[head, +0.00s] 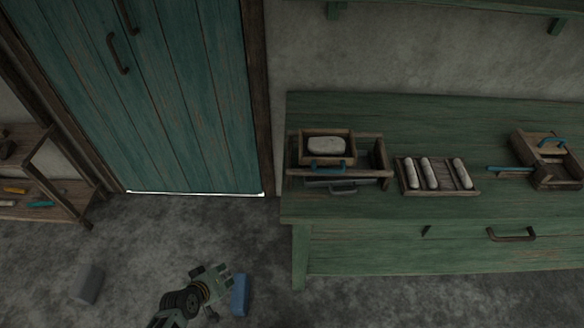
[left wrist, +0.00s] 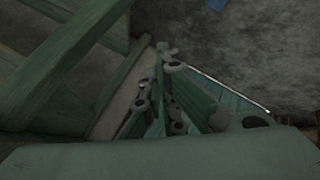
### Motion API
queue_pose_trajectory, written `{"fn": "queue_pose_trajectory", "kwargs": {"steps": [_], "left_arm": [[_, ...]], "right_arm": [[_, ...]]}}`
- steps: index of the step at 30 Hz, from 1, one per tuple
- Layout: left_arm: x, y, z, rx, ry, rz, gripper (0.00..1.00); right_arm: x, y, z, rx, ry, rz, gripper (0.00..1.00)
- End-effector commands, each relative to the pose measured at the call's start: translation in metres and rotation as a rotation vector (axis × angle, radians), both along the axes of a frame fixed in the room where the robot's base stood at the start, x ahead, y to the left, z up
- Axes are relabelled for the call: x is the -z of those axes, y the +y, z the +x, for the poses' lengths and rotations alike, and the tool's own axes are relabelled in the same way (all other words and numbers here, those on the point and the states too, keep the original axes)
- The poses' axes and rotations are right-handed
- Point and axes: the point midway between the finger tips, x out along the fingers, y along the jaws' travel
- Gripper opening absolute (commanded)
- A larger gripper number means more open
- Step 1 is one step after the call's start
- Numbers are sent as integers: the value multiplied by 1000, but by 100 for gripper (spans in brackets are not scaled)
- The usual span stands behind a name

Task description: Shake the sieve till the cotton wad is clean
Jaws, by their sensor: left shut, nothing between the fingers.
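The sieve appears to be the small wooden box (head: 326,132) with a blue handle in front, set on a wooden frame (head: 381,158) at the left end of the green bench. A pale, rounded cotton wad (head: 326,145) lies in it. Specks on the wad are too small to make out. My left gripper (head: 221,278) is low over the floor, left of the bench and well apart from the sieve. It is shut and empty; its fingers also show in the left wrist view (left wrist: 160,95). My right gripper is out of view.
A blue block (head: 240,295) and a grey cylinder (head: 88,283) are on the floor. A teal door (head: 150,110) stands behind; shelves are at left.

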Motion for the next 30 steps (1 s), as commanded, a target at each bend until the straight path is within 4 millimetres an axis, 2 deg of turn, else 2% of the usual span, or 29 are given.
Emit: {"fn": "queue_pose_trajectory", "kwargs": {"steps": [1, 2, 3, 5, 6, 9, 12, 13, 15, 18, 23, 30], "left_arm": [[-30, -7, 32, -26, -61, -71, 0], [-50, -12, 47, -41, -90, -121, 0], [-81, -21, 68, -57, -133, -196, 0], [-131, -35, 92, -66, -191, -314, 0], [-164, -45, 104, -63, -223, -391, 0], [-238, -69, 118, -35, -284, -558, 0], [-293, -87, 118, 5, -316, -676, 0], [-304, -91, 117, 16, -321, -702, 0], [-324, -98, 114, 34, -328, -745, 0], [-337, -103, 114, 46, -333, -773, 0], [-337, -115, 128, 46, -334, -777, 0], [-328, -149, 166, 46, -333, -776, 0]], "right_arm": [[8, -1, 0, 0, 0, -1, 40], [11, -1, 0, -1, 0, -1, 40], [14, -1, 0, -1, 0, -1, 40], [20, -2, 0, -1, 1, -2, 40], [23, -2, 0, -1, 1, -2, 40], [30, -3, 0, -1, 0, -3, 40], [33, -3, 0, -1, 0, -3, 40], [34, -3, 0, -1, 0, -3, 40], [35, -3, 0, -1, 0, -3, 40], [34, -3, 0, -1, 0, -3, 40], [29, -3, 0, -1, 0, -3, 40], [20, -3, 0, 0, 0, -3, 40]]}}
